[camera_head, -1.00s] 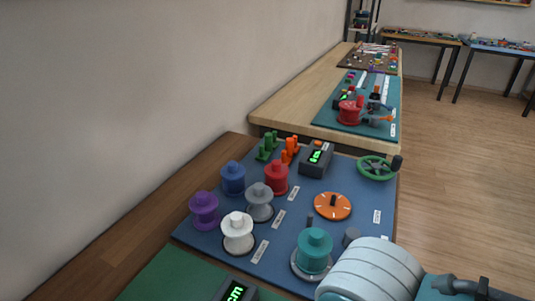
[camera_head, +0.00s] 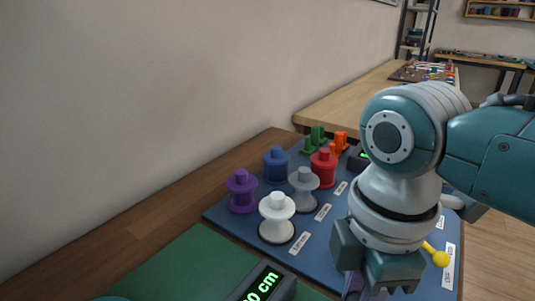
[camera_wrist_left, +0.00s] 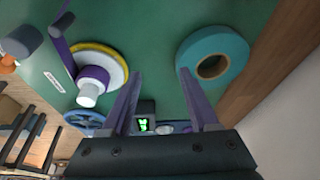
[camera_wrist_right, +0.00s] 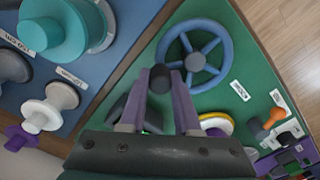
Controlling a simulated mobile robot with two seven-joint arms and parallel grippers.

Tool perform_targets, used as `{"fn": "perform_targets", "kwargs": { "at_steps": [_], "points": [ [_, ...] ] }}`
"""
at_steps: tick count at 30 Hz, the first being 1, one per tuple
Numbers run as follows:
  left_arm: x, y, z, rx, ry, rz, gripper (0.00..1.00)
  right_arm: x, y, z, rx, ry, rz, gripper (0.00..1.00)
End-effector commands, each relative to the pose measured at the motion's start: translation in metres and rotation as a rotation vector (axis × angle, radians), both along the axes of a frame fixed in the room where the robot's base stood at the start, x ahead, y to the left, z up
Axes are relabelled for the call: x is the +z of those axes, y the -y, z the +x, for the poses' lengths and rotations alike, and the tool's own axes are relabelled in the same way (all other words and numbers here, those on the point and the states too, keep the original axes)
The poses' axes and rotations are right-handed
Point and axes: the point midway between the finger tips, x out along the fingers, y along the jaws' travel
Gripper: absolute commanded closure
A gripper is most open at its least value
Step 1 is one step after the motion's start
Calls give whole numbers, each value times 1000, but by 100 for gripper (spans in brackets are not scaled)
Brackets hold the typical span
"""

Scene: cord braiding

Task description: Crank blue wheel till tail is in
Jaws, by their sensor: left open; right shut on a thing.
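The blue wheel (camera_wrist_right: 195,55) lies on a green board in the right wrist view, with a dark crank knob (camera_wrist_right: 160,78) at its rim. My right gripper (camera_wrist_right: 159,92) is shut on this knob. The wheel also shows small in the left wrist view (camera_wrist_left: 85,123). My left gripper (camera_wrist_left: 162,90) is open and empty above the green board. A purple spool (camera_wrist_left: 92,75) with a yellow-rimmed disc carries a purple band (camera_wrist_left: 62,52) that runs to a grey post. In the head view my right gripper (camera_head: 362,290) hides the wheel.
A display box (camera_head: 262,284) reads in cm, partly cut off. The blue board holds white (camera_head: 277,217), grey (camera_head: 304,190), red (camera_head: 323,168) and purple (camera_head: 242,190) spools. A wall runs along the left.

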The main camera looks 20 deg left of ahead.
Motion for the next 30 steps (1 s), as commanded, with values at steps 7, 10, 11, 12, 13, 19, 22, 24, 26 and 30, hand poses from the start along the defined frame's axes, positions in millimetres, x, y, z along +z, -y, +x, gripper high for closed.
{"fn": "perform_targets", "kwargs": {
  "at_steps": [7, 10, 11, 12, 13, 19, 22, 24, 26, 30],
  "points": [
    [21, 2, 0, 4, 1, -7, 40, 4, 36, 10, -7, 2, -8, 100],
    [34, 2, 0, 6, 2, -9, 40, 5, 49, 7, -6, 2, -10, 100],
    [39, 2, 0, 6, 2, -9, 40, 6, 52, 5, -6, -1, -10, 100],
    [45, 2, 0, 6, 2, -9, 40, 6, 56, 3, -6, 0, -9, 100],
    [49, 2, 0, 5, 2, -8, 40, 6, 60, 1, -6, -1, -10, 100],
    [75, 2, 1, 5, 2, -8, 40, 6, 73, -16, -3, -2, -10, 100],
    [88, 2, 0, 5, 2, -8, 40, 6, 79, -25, -3, -2, -11, 100],
    [96, 2, 1, 4, 2, -7, 40, 6, 79, -34, -2, -4, -10, 100],
    [102, 2, 1, 3, 2, -6, 40, 5, 80, -40, -1, -3, -10, 100],
    [109, 0, 0, 1, 2, -2, 40, 2, 78, -50, -2, -1, -8, 100]
  ]
}}
